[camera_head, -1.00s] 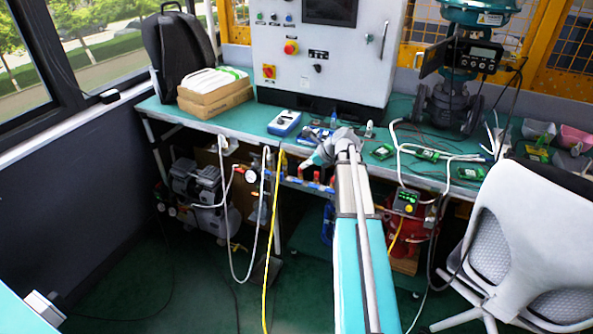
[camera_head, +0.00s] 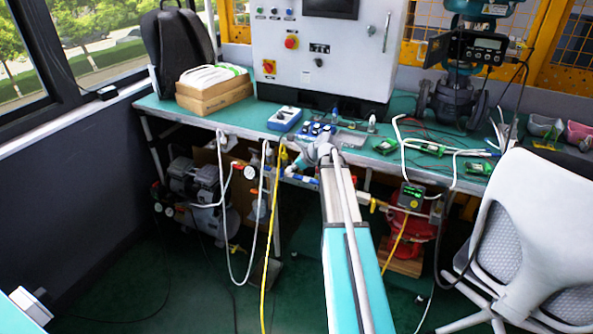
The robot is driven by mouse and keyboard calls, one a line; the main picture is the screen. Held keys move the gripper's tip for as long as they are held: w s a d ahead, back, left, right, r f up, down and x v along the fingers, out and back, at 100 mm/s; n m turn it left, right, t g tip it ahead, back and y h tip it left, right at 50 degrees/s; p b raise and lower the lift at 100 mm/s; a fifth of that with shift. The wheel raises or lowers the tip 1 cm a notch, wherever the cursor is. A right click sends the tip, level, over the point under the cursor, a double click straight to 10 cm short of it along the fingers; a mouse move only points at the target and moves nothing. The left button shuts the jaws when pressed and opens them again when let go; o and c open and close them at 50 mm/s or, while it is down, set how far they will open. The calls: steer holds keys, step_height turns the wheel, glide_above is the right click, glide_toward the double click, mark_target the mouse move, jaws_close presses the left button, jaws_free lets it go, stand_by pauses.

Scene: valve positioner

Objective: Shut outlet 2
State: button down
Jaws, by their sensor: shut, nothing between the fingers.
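The air manifold (camera_head: 303,180) is a blue bar on piping under the front edge of the bench. Its right part is hidden behind my arm, and the outlet valve handles cannot be told apart, so I cannot tell which is outlet 2 or how its handle is turned. My gripper (camera_head: 289,172) is at the end of the teal wrist, just under the bench edge. It appears over the manifold's left part, close to the yellow hose. It looks shut and empty, very small in view. I cannot tell whether it touches a handle.
The green bench (camera_head: 240,117) carries cardboard boxes (camera_head: 214,92) and a control cabinet (camera_head: 330,58). A yellow hose (camera_head: 270,240) and a white hose (camera_head: 232,245) hang left of my gripper. A pressure gauge (camera_head: 250,172) is nearby. A white chair (camera_head: 535,220) stands at right.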

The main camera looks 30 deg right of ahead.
steer(key=shift+w+a+f+b, duration=0.3)
steer(key=shift+w+a+f, duration=0.05)
steer(key=shift+f, duration=0.15)
steer(key=shift+d, duration=0.2)
steer(key=shift+r+p, duration=0.1)
steer(key=shift+p, duration=0.2)
